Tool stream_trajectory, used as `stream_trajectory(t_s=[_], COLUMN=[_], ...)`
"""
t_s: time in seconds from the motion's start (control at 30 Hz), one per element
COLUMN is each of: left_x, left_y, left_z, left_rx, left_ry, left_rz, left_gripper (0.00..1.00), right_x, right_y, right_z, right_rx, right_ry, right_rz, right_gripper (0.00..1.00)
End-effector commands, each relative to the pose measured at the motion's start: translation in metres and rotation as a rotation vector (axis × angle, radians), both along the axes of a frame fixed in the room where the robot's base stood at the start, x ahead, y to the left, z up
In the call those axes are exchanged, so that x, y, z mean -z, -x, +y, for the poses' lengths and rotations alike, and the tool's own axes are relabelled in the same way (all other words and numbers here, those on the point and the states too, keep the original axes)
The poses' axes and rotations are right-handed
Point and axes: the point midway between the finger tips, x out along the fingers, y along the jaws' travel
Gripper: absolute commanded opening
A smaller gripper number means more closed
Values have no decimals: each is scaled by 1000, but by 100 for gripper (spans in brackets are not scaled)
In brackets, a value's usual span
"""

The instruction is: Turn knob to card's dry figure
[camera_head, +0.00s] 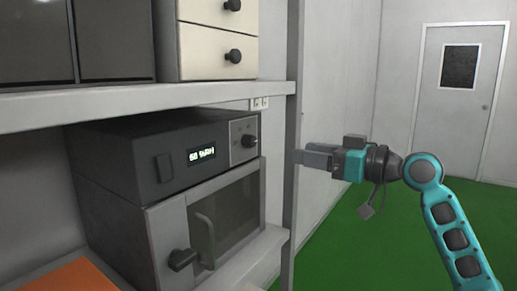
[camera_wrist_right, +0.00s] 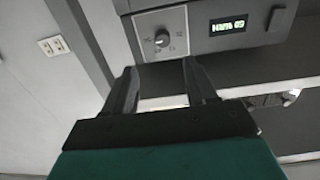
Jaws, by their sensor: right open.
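The dark test chamber (camera_head: 125,150) stands on a shelf, with a lit display (camera_head: 202,154) that seems to read 60 %RH. Its black knob (camera_head: 249,141) sits on a pale panel right of the display. In the right wrist view the knob (camera_wrist_right: 162,40) appears just beyond the fingertips, apart from them, and the display (camera_wrist_right: 228,26) is upside down. My right gripper (camera_head: 308,155) is to the right of the chamber, by the grey post. In the right wrist view, its fingers (camera_wrist_right: 160,75) are spread and empty. I see no card in either view. My left gripper is out of view.
The grey rack post (camera_head: 293,150) stands between the right gripper and the chamber in the head view. A shelf (camera_head: 150,103) with a drawer unit (camera_head: 217,50) is above. The chamber door has a handle (camera_head: 206,240). An orange surface (camera_head: 70,276) is at lower left. Green floor is open at right.

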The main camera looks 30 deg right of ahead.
Motion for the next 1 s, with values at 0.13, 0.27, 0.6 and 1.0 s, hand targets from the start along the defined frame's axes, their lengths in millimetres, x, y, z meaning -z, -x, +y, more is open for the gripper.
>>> stream_trajectory(t_s=[0.13,0.27,0.6,1.0], left_x=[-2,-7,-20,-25], left_y=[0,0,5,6], left_z=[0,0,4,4], left_rx=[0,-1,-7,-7], left_ry=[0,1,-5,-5], left_rz=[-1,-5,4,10], left_gripper=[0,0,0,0], right_x=[-11,-12,-13,-9], right_y=[-2,-17,-76,-115], right_z=[4,10,33,50], right_rx=[-17,-17,-15,-14], right_ry=[3,1,-2,0], right_rz=[-17,-18,-18,-15], right_gripper=[56,56,56,56])
